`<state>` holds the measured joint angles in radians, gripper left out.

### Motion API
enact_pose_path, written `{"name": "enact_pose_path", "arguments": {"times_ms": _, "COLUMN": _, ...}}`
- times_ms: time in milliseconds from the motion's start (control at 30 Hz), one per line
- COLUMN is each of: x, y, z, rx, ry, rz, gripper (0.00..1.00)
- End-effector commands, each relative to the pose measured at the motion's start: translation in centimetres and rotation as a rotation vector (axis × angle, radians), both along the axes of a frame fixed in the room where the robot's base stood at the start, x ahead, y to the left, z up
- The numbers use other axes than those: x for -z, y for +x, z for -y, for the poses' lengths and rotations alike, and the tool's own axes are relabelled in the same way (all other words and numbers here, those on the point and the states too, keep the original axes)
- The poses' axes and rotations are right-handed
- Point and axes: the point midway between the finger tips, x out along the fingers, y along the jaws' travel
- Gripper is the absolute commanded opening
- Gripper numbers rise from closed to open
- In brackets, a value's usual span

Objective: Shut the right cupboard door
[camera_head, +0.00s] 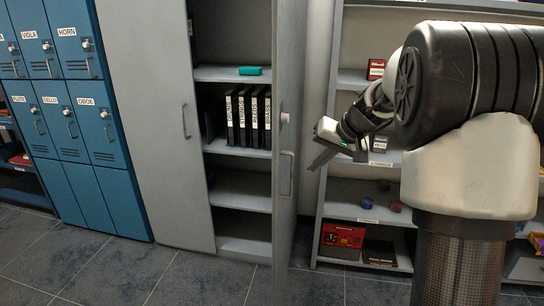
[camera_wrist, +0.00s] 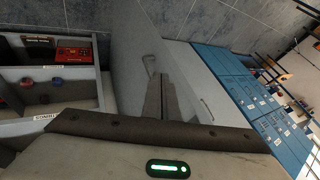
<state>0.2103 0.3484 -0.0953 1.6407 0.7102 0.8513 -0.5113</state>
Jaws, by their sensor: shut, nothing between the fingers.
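The grey cupboard's right door (camera_head: 290,100) stands open, swung outward and seen nearly edge-on in the head view. Its vertical handle (camera_head: 287,174) is on the face towards the right. The left door (camera_head: 150,110) is shut. My gripper (camera_head: 314,166) is shut and empty, to the right of the open door at about handle height. In the wrist view my gripper (camera_wrist: 161,76) points along the right door (camera_wrist: 118,50), with the door handle (camera_wrist: 150,66) just beyond the fingertips. I cannot tell whether the fingers touch the door.
Binders (camera_head: 248,117) and a green object (camera_head: 250,70) sit on shelves inside the cupboard. Blue lockers (camera_head: 75,110) stand left. An open shelf unit (camera_head: 345,200) with red boxes (camera_head: 341,240) stands right, close behind my arm. The tiled floor (camera_head: 170,280) in front is clear.

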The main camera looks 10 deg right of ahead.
Motion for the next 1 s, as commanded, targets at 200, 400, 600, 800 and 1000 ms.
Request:
{"name": "enact_pose_path", "arguments": {"times_ms": 200, "x": 1.1, "y": 1.6, "z": 0.3, "rx": 0.006, "ry": 0.010, "rz": 0.005, "gripper": 0.00}}
{"name": "enact_pose_path", "arguments": {"times_ms": 400, "x": 4.0, "y": 3.1, "z": -0.9, "rx": 0.005, "ry": 0.011, "rz": 0.001, "gripper": 0.00}}
{"name": "enact_pose_path", "arguments": {"times_ms": 600, "x": 7.5, "y": 5.3, "z": -2.4, "rx": 0.005, "ry": 0.009, "rz": 0.001, "gripper": 0.00}}
{"name": "enact_pose_path", "arguments": {"times_ms": 800, "x": 8.3, "y": 6.6, "z": -4.9, "rx": 0.002, "ry": 0.008, "rz": 0.004, "gripper": 0.00}}
{"name": "enact_pose_path", "arguments": {"times_ms": 1000, "x": 8.4, "y": 7.1, "z": -6.4, "rx": 0.006, "ry": 0.008, "rz": 0.005, "gripper": 0.00}}
